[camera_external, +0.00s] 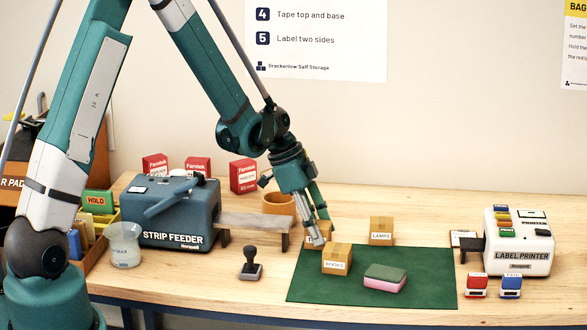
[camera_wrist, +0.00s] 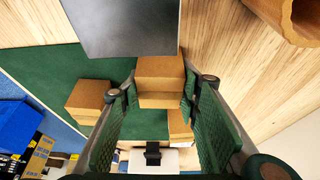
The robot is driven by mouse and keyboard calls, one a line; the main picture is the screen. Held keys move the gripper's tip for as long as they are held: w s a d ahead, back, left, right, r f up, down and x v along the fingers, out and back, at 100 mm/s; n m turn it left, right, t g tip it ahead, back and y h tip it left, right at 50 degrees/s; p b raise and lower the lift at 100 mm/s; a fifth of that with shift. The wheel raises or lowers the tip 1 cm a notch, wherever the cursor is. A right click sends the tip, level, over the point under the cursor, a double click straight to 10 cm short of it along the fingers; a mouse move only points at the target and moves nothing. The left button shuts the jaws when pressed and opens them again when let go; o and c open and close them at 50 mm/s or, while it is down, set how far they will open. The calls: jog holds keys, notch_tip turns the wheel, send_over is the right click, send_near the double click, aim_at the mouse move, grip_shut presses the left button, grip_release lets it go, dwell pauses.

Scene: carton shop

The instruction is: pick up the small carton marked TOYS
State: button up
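A small brown carton (camera_external: 311,240) stands at the mat's back left corner, mostly hidden by my gripper (camera_external: 318,238); only the start of its label shows, so I cannot read the word. In the wrist view, my gripper (camera_wrist: 160,92) has its two green fingers apart, one on each side of a carton (camera_wrist: 160,75). The gaps are narrow, and I see no clear grip. A carton marked BOOKS (camera_external: 337,259) stands just right and in front. A carton marked LAMPS (camera_external: 381,231) stands behind the mat. Two other cartons show in the wrist view.
The strip feeder (camera_external: 170,215) has a grey shelf (camera_external: 255,222) close to my gripper's left. A brown round holder (camera_external: 279,203) stands behind it. A green and pink block (camera_external: 385,278) lies on the green mat (camera_external: 425,285). The label printer (camera_external: 518,245) is at right.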

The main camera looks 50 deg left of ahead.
jog(key=shift+r, duration=0.1)
jog(key=shift+r, duration=4.9)
jog(key=shift+p, duration=0.3)
